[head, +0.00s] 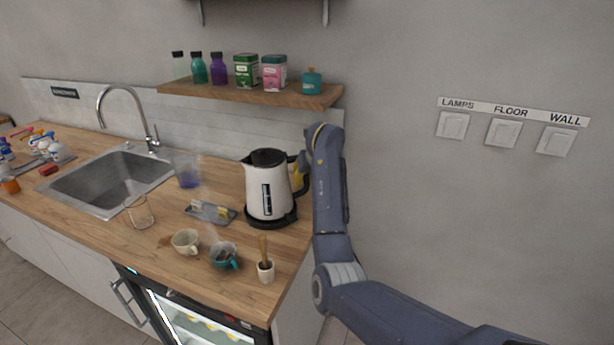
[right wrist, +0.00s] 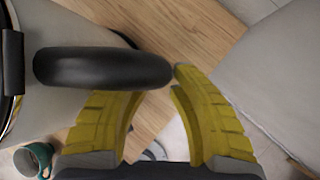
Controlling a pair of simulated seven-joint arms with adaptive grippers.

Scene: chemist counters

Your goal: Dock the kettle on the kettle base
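The white kettle (head: 267,190) with a black lid stands upright near the counter's right end. The black kettle base (head: 272,222) shows directly under it, and I see no clear gap between them. My right gripper (head: 298,176) is beside the kettle's black handle on its right side, partly hidden by the handle and my arm. In the right wrist view, the yellow fingers (right wrist: 160,92) are spread apart. The black handle (right wrist: 100,68) crosses in front of the left finger's tip and is not clamped. My left gripper is out of view.
A small tray (head: 211,211) lies left of the kettle. A cream mug (head: 185,241), a teal mug (head: 223,256) and a white pot with a wooden tool (head: 265,271) stand toward the front edge. A wooden shelf (head: 225,94) with jars and tins hangs above.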

